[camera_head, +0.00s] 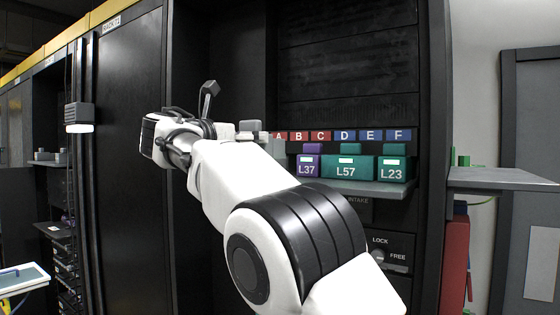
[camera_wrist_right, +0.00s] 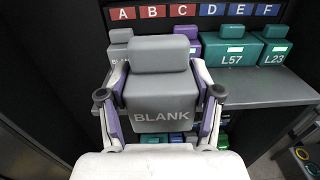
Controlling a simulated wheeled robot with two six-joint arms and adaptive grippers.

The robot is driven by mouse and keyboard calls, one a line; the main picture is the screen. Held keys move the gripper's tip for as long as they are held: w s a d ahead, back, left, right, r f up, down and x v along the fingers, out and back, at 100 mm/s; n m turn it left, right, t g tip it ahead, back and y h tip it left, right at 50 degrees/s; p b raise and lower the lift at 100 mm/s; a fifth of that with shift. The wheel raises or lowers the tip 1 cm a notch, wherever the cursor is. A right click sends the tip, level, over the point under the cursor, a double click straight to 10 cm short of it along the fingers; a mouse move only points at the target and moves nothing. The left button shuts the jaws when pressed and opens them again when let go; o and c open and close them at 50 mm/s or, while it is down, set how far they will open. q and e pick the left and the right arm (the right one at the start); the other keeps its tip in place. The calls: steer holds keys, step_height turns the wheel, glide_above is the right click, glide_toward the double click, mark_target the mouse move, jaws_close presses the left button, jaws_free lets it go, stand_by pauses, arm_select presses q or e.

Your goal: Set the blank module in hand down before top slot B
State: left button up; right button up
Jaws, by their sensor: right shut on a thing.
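The held grey blank module (camera_wrist_right: 160,100), lettered BLANK, is between the two fingers of my right gripper (camera_wrist_right: 160,78), which is shut on it. In the right wrist view it is in front of the shelf (camera_wrist_right: 262,90), below labels A (camera_wrist_right: 122,13) and B (camera_wrist_right: 154,12). Label B also shows in the head view (camera_head: 296,136). Another grey module (camera_wrist_right: 119,48) sits behind and left, under A. My right arm hides most of the held module in the head view. The space under B is partly hidden by the held module. My left gripper is not in view.
On the shelf to the right stand purple L37 (camera_head: 307,166), wide green L57 (camera_head: 346,170) and green L23 (camera_head: 391,171). More coloured modules (camera_wrist_right: 154,138) show below the shelf. A LOCK/FREE knob (camera_head: 379,257) is lower down. A side shelf (camera_head: 500,179) stands right.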

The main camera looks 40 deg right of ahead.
mark_target(274, 158)
steer(key=p+x, duration=0.1)
steer(key=x, duration=0.3)
steer(key=w+f+p+x, duration=0.1)
steer(key=x, duration=0.3)
steer(key=p+x, duration=0.2)
steer(key=x, duration=0.2)
steer(key=shift+w+a+f, duration=0.15)
steer(key=shift+w+f, duration=0.1)
steer(key=f, duration=0.2)
steer(key=shift+s+a+f, duration=0.15)
steer(key=shift+a+f, duration=0.15)
steer(key=shift+a, duration=0.1)
steer(key=shift+f, duration=0.35)
steer(key=shift+d+f, duration=0.15)
steer(key=shift+d, duration=0.15)
steer(key=o, duration=1.2)
steer(key=shift+a, duration=0.1)
steer(key=shift+a, duration=0.1)
